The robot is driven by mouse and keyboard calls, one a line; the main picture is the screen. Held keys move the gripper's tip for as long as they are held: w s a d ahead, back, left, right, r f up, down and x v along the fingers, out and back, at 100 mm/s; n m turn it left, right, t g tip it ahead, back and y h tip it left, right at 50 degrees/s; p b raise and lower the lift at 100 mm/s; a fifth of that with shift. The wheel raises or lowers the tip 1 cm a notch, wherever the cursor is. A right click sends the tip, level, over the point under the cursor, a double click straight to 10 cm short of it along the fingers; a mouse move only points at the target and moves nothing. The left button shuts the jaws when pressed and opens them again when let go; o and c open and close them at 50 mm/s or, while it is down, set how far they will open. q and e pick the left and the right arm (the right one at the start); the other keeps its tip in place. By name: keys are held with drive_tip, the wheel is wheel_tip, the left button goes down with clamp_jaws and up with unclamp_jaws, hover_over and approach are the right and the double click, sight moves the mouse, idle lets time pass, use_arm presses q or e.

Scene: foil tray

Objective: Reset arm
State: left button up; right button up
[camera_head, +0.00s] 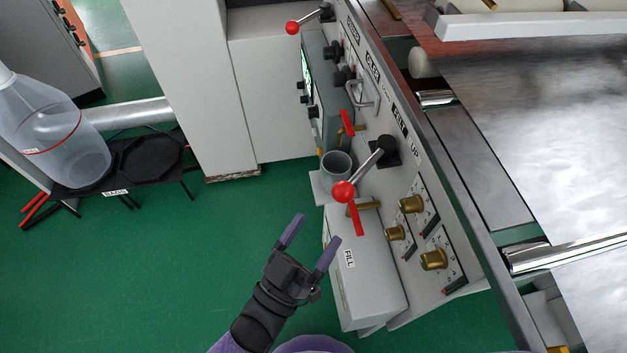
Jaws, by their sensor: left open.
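My left gripper (310,243) is in the lower middle of the head view, with its two purple fingers spread apart and nothing between them. It is over the green floor, just left of a grey box labelled FILL (366,270). The fingers look apart from the box, though depth is hard to judge. The nearest lever, with a red ball knob (344,191), is above and right of the fingertips. My right gripper is not in the view.
The control panel (450,275) has several brass knobs and another red-knobbed lever (293,28). A grey cup (336,164) sits beside it. A foil sheet (560,130) lies at right. A clear bottle (55,130) stands at left near a black stand (150,157). Green floor (130,270) is free at lower left.

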use_arm(q)
drive_tip(key=s+a+f+g+y, duration=0.2)
drive_tip(key=a+f+g+y, duration=0.1)
drive_tip(key=f, duration=0.5)
drive_tip(key=s+a+f+n+g+y, duration=0.1)
drive_tip(key=s+a+f+g+y, duration=0.15)
drive_tip(key=f, duration=0.55)
drive_tip(key=s+a+f+g+y, duration=0.1)
drive_tip(key=a+f+g+y, duration=0.25)
drive_tip(key=f, duration=0.45)
drive_tip(key=s+a+f+g+y, duration=0.1)
drive_tip(key=s+a+f+g, duration=0.2)
drive_tip(key=s, duration=0.3)
drive_tip(key=s+a+f+g+y, duration=0.2)
drive_tip(key=s+a+f, duration=0.1)
drive_tip(key=s, duration=0.4)
drive_tip(key=s+a+f+n+g+y, duration=0.1)
drive_tip(key=s+a+f+g, duration=0.2)
drive_tip(key=s, duration=0.3)
drive_tip(key=shift+s+a+f+g+b, duration=0.15)
drive_tip(key=shift+s+f+g+b, duration=0.2)
drive_tip(key=shift+f+b, duration=0.15)
drive_tip(key=shift+w, duration=0.1)
